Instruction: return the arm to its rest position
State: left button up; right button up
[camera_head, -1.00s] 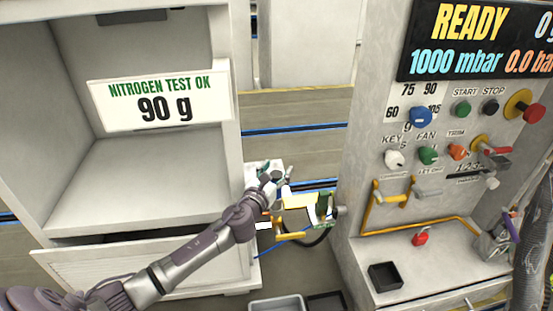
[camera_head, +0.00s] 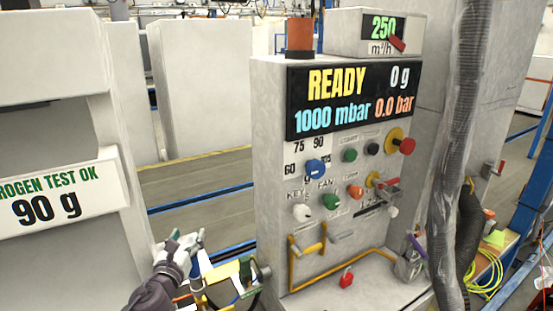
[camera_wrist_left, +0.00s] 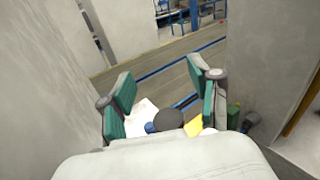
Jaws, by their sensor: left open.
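My left gripper (camera_head: 184,246) shows at the lower left of the head view, its arm coming up from the bottom edge. In the left wrist view my left gripper (camera_wrist_left: 160,85) has its two green-padded fingers spread apart with nothing between them. It is beside the white cabinet and left of the charging station (camera_head: 272,150). A yellow and green fitting (camera_head: 228,275) sits just right of the gripper in the head view; I cannot tell whether they touch. My right gripper is not in view.
The station panel carries knobs, a red button (camera_head: 407,146) and a display (camera_head: 350,98) reading READY. A white cabinet with a sign (camera_head: 60,195) stands at left. A grey hose (camera_head: 455,150) hangs at right.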

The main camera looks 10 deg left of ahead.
pick_arm(q)
jog(key=s+d+f+n+g+y, duration=0.1)
jog(key=s+d+f+n+g, duration=0.2)
jog(key=s+f+n, duration=0.45)
jog(key=s+d+f+n+g, duration=0.25)
jog(key=s+f+n, duration=0.25)
jog(key=s+n, duration=0.4)
jog(key=s+d+f+n+g+h, duration=0.1)
jog(key=s+d+f+n+g, duration=0.15)
jog(key=s+n, duration=0.35)
jog(key=s+d+f+n+g+h, duration=0.1)
jog(key=s+n+g, duration=0.3)
jog(key=s, duration=0.5)
jog(key=s+d+f+n+g, duration=0.1)
jog(key=s+d+n+g, duration=0.1)
jog(key=s+n, duration=0.45)
notch_tip(320, 180, down, 24)
jog(key=f+g, duration=0.1)
jog(key=s+a+f+m+g, duration=0.1)
jog(key=s+a+f, duration=0.2)
jog(key=s+f, duration=1.4)
jog(key=shift+s+a+f+g, duration=0.15)
jog(key=shift+s+a+g, duration=0.05)
jog(key=shift+s+g, duration=0.25)
